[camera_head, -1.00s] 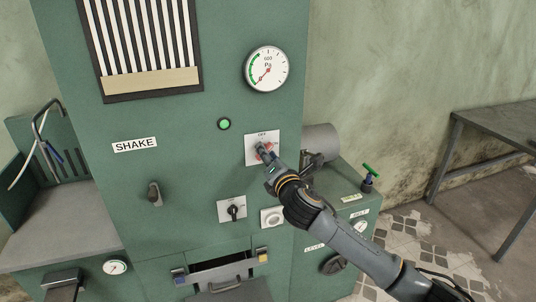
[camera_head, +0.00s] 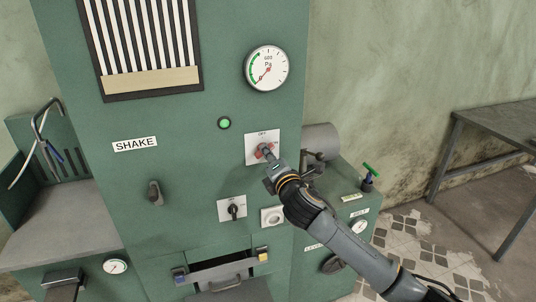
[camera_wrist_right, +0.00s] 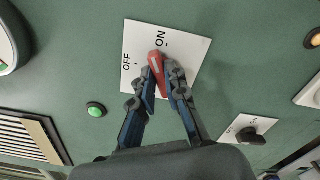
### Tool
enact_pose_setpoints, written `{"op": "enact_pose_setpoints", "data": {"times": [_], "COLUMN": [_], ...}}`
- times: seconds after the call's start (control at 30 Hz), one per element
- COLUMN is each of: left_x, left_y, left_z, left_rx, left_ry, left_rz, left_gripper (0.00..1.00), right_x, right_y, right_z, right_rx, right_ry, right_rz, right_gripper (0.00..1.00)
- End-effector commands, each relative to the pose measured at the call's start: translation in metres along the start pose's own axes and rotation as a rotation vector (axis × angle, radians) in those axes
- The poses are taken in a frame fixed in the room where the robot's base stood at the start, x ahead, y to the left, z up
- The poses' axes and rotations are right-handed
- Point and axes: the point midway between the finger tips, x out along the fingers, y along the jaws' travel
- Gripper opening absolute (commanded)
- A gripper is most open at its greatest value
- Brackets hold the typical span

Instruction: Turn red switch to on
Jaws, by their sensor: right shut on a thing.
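The red switch (camera_head: 259,154) sits on a white plate (camera_head: 250,141) on the front of the green machine. In the right wrist view the red switch (camera_wrist_right: 156,62) lies between the two fingers of my right gripper (camera_wrist_right: 162,78), which is shut on it. The plate (camera_wrist_right: 190,45) has OFF and ON labels there, and the switch's far end points closer to ON than to OFF. In the head view my right gripper (camera_head: 268,153) reaches the switch from the lower right and partly covers it. My left gripper is not in view.
A lit green lamp (camera_head: 224,123) and a round gauge (camera_head: 266,70) are near the switch. A black switch (camera_head: 233,211) is below. A grey cylinder (camera_head: 322,138) and a green-handled valve (camera_head: 369,170) stand to the right. A grey table (camera_head: 490,125) is farther right.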

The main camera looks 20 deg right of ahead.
Motion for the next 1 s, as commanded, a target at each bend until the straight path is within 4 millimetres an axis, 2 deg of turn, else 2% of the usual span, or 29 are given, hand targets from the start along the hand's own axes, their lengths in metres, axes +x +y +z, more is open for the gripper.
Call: {"op": "enact_pose_setpoints", "data": {"times": [0.5, 1.0], "left_x": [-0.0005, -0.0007], "left_y": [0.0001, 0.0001], "left_z": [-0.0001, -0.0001], "left_rx": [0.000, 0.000], "left_ry": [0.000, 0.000], "left_rz": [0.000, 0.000], "left_gripper": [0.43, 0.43], "right_x": [0.0000, 0.0001], "right_y": [-0.0023, -0.0026], "right_z": [-0.0007, -0.0008], "right_rx": [0.399, 0.528], "right_ry": [0.000, 0.000], "right_rz": [-0.002, -0.002], "right_gripper": [0.00, 0.00]}}
